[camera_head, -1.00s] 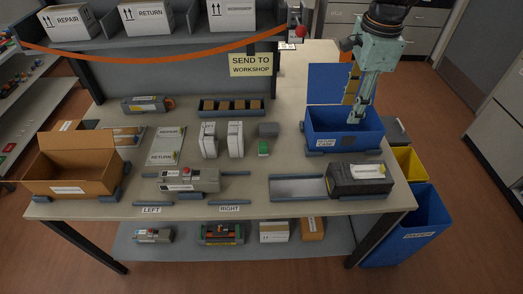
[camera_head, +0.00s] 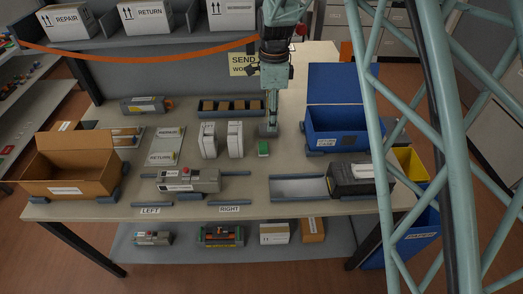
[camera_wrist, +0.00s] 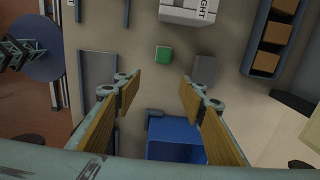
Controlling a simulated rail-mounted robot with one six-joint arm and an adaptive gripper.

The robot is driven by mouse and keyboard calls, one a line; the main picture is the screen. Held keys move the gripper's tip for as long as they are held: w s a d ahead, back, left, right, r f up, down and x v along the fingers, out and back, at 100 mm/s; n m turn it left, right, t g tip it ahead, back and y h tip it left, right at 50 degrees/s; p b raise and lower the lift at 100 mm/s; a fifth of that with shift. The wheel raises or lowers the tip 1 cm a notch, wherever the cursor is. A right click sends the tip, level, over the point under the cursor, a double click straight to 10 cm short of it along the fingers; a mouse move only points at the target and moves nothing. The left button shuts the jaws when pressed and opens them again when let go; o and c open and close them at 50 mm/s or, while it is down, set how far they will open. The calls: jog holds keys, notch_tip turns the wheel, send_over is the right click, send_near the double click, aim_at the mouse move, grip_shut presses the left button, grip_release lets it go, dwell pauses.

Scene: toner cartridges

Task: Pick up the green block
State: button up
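The green block (camera_head: 263,148) is small and lies on the bench, right of two upright white boxes. It also shows in the wrist view (camera_wrist: 163,54), above the gap between my fingertips as pictured. My gripper (camera_wrist: 160,87) is open, with its wooden-looking finger pads apart and nothing between them. In the head view my gripper (camera_head: 269,124) points down just behind the green block and partly covers the grey block. That grey block (camera_wrist: 205,68) sits to the right of the green block in the wrist view. The height of my fingers above the bench is unclear.
White boxes (camera_head: 208,140) stand close left of the green block. A tray of brown pieces (camera_head: 231,106) lies behind. A blue bin (camera_head: 344,145) with a raised lid stands right. A grey device (camera_head: 190,181) and a black unit (camera_head: 361,181) stand in front.

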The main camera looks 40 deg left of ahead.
aim_at(263, 144)
jog(key=a+f, duration=0.1)
jog(key=s+a+f, duration=0.1)
jog(key=shift+s+a, duration=0.1)
jog(key=shift+a, duration=0.2)
jog(key=shift+f+b, duration=0.3)
jog(key=shift+f, duration=3.95)
jog(key=shift+f, duration=2.6)
jog(key=shift+c, duration=0.4)
jog(key=c, duration=0.9)
